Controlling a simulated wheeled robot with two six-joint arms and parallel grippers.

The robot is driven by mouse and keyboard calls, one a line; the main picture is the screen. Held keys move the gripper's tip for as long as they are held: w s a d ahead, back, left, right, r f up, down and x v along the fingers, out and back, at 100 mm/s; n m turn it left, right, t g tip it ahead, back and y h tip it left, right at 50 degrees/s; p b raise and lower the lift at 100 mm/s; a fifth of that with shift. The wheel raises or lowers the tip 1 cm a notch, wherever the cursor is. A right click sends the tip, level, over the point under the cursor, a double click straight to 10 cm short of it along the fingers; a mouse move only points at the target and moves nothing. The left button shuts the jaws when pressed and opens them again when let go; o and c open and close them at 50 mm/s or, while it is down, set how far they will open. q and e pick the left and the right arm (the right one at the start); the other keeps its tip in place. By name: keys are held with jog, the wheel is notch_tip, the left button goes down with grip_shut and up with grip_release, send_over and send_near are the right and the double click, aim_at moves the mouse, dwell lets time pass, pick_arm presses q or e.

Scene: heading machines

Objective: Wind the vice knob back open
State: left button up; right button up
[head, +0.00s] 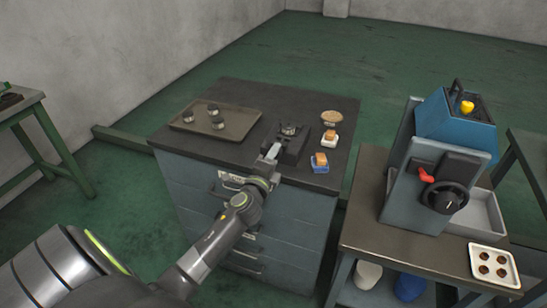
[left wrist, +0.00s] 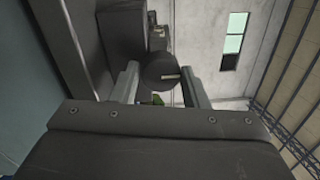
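The small dark vice (head: 292,141) stands on the top of the drawer bench. My left gripper (head: 273,151) reaches it from the front left. In the left wrist view the vice knob (left wrist: 160,71) is a dark round disc with a small pale mark. It sits between the two fingertips of my left gripper (left wrist: 160,80), whose inner faces appear to meet its sides. The dark vice body (left wrist: 124,28) shows beyond it. In the head view the knob is hidden or too small to make out. My right gripper is in neither view.
A blue-grey machine (head: 430,160) stands on the right-hand table (head: 365,220).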

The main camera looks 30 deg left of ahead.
pick_arm(q)
jog(key=o, duration=0.3)
jog(key=shift+o, duration=0.2)
jog(key=b+v, duration=0.2)
jog(key=v, duration=1.5)
jog(key=shift+s, duration=0.25)
jog(key=shift+r, duration=0.1)
jog(key=s+f+n+g, duration=0.2)
jog(key=f+n+g, duration=0.1)
jog(key=f, duration=0.8)
jog(key=s+a+f+n+g+h, duration=0.1)
jog(key=s+f+n+g, duration=0.15)
jog(key=f, duration=0.85)
jog(key=s+f+n+g, duration=0.2)
jog(key=f+n+g, duration=0.1)
jog(key=f, duration=0.8)
jog(key=s+d+f+n+g+h, duration=0.1)
jog(key=s+f+n+g, duration=0.3)
jog(key=s+f, duration=0.6)
jog(key=s+d+f+n+g+h, duration=0.1)
jog(key=s+d+f+n+g, duration=0.2)
jog(key=s+f, duration=0.7)
jog(key=s+n+g, duration=0.1)
jog(key=s+n, duration=0.1)
jog(key=s, duration=0.6)
jog(key=shift+s+g, duration=0.2)
jog(key=shift+g, duration=0.15)
